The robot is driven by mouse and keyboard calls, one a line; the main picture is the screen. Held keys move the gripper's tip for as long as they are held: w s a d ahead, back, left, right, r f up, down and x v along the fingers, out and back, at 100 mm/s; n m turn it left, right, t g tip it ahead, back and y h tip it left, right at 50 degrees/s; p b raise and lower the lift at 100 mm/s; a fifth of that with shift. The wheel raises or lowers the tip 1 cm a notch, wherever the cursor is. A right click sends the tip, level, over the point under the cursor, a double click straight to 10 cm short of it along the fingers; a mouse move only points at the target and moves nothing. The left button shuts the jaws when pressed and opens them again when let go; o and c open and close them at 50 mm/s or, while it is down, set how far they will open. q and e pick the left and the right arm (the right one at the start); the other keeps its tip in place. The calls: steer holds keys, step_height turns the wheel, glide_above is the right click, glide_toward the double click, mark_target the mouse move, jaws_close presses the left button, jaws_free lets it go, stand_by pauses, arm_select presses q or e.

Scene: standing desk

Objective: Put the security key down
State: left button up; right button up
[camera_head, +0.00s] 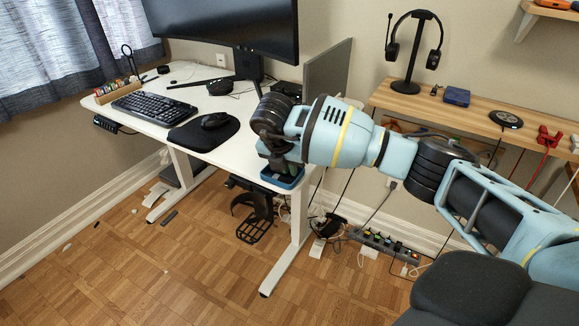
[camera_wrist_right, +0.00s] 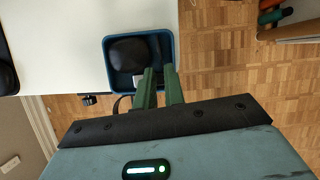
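My right gripper (camera_wrist_right: 160,71) points down at a small blue tray (camera_wrist_right: 109,66) at the desk's edge. Its two green fingers are close together with a narrow gap, and the tips are over the right part of the tray. I cannot make out a security key between them. A black rounded object (camera_wrist_right: 130,53) lies in the tray, with a small pale piece (camera_wrist_right: 140,77) beside the fingers. In the head view the tray (camera_head: 283,183) shows under my right gripper (camera_head: 276,166), whose fingers are mostly hidden by the wrist. My left gripper is out of view.
The white desk (camera_head: 180,85) holds a keyboard (camera_head: 152,107), a mouse (camera_head: 214,120) on a black pad, and a monitor (camera_head: 230,25). A wooden shelf (camera_head: 470,115) at right carries a headset stand (camera_head: 405,85) and a blue box (camera_head: 456,96). Cables and a power strip lie below.

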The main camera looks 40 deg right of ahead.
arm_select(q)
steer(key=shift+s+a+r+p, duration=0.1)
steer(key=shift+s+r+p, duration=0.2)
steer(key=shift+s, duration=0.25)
arm_select(e)
steer(key=v, duration=0.9)
steer(key=shift+r, duration=0.35)
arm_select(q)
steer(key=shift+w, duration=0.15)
